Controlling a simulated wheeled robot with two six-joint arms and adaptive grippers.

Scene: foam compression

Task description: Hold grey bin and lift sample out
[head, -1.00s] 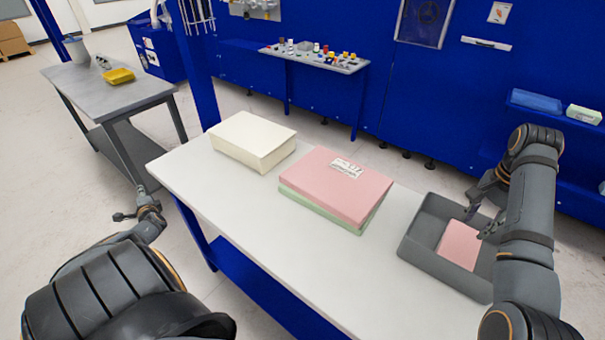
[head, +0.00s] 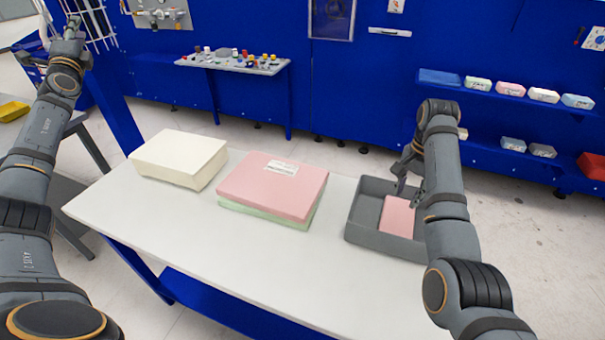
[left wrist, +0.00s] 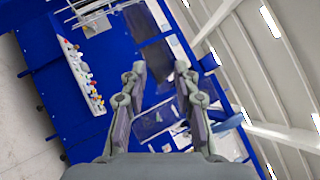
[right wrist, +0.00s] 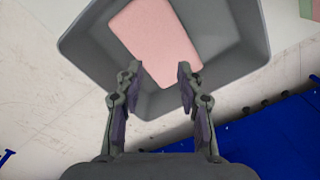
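The grey bin (head: 372,236) stands at the right end of the white table, and the pink foam sample (head: 398,216) lies flat inside it. In the right wrist view the bin (right wrist: 100,60) and the sample (right wrist: 156,42) are ahead of the fingers. My right gripper (right wrist: 160,80) is open with nothing between its fingers, over the bin's near wall; I cannot tell if it touches. In the head view my right gripper (head: 408,186) partly covers the bin. My left gripper (left wrist: 160,80) is open and empty, raised at the upper left of the head view (head: 72,28), far from the bin.
A cream foam block (head: 180,158) and a pink slab on a green one (head: 272,190) sit on the white table (head: 210,240). Its front is clear. Behind are a blue wall, a small parts shelf (head: 235,62) and shelves of foam blocks (head: 510,88).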

